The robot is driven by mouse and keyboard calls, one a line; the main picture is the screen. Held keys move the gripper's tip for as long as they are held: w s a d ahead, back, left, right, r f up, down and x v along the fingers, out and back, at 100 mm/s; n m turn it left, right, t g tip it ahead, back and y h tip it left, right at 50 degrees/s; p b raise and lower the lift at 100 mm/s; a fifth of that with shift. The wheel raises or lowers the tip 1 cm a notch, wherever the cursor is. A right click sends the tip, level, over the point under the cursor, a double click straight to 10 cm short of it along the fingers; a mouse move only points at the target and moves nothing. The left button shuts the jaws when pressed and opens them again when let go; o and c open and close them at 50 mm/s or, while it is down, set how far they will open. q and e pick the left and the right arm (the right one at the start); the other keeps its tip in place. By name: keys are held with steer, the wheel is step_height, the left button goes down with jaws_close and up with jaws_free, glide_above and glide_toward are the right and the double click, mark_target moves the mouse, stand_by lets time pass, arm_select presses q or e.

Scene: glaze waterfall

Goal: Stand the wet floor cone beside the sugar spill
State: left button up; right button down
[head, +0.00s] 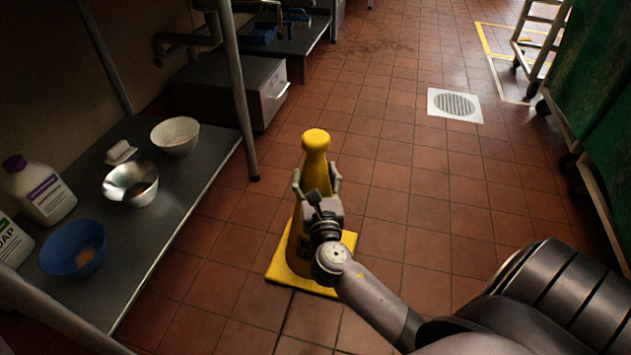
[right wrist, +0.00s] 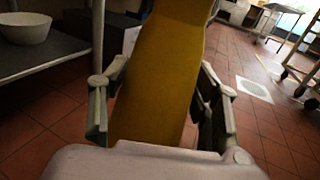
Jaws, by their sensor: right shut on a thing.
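The yellow wet floor cone (head: 315,150) stands upright on the red tiled floor in the head view, its square yellow base (head: 282,272) low in the aisle. My right gripper (head: 318,180) is shut around the cone's upper body, below its rounded knob. In the right wrist view the cone (right wrist: 158,75) fills the middle between the two fingers. I cannot tell whether the base touches the floor or hangs just above it. A faint dark patch (head: 375,48) marks the tiles farther up the aisle; I cannot tell whether it is the sugar spill. My left gripper is not in view.
A metal shelf (head: 200,195) with bowls and bottles stands close on the left. A grey box (head: 262,100) sits on the floor behind it. A floor drain (head: 454,105) lies right of centre. The middle aisle is clear.

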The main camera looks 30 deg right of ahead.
steer(key=shift+r, duration=0.1)
steer(key=c, duration=0.6)
jaws_free()
steer(key=shift+o, duration=0.2)
